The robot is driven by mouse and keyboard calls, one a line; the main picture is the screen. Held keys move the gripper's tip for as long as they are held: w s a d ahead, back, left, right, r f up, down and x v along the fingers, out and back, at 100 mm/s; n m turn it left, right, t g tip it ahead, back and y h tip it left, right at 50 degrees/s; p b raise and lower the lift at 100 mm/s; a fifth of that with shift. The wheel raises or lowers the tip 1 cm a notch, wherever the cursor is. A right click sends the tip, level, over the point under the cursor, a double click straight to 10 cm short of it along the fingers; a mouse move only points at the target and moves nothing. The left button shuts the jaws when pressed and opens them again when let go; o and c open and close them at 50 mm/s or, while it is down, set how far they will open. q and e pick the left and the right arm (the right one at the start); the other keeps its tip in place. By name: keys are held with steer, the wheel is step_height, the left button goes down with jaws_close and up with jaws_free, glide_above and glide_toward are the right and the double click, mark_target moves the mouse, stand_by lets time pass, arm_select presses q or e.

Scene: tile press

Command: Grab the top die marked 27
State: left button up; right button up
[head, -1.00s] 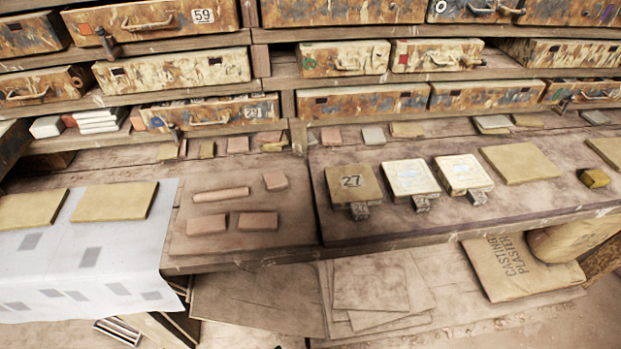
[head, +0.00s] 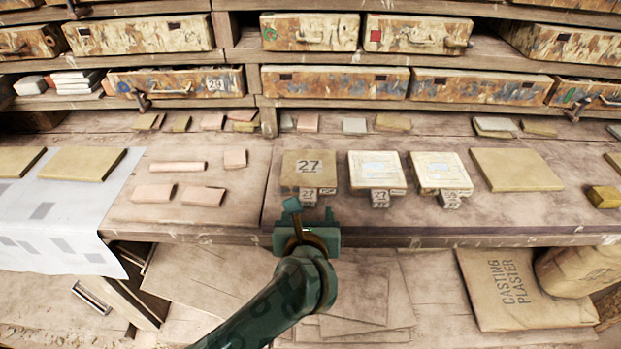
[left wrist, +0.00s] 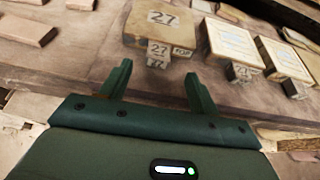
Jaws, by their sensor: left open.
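The top die marked 27 (head: 309,170) is a tan square block with a white number label on its top. It lies on the bench, with small tags also marked 27 (head: 309,193) at its front edge. It also shows in the left wrist view (left wrist: 150,33), beyond the fingertips. My left gripper (head: 303,210) is in front of the die at the bench's front edge, apart from it. In the left wrist view the gripper (left wrist: 158,80) is open and empty, its fingers pointing toward the die and tags. My right gripper is not in view.
Two pale-topped dies (head: 376,170) (head: 440,171) stand just right of the die. A flat tan slab (head: 515,169) lies farther right. Pinkish clay blocks (head: 202,196) lie to the left. The bench's front edge (head: 400,237) runs below, and shelves with drawers stand behind.

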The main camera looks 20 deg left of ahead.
mark_target(308, 197)
arm_select(q)
steer(key=shift+x, duration=1)
steer(key=b+x, duration=0.3)
steer(key=x, duration=0.1)
steer(key=shift+w+a+f, duration=0.2)
steer(key=shift+w, duration=0.1)
steer(key=shift+w+a+b, duration=0.1)
steer(key=shift+w+b, duration=0.15)
steer(key=shift+b, duration=0.05)
steer(key=shift+r, duration=0.15)
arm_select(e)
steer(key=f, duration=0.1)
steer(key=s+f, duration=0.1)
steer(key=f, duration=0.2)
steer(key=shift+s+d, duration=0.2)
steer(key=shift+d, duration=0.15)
arm_select(q)
steer(key=c, duration=1.2)
steer(key=shift+r, duration=0.1)
jaws_close()
steer(key=shift+r, duration=0.1)
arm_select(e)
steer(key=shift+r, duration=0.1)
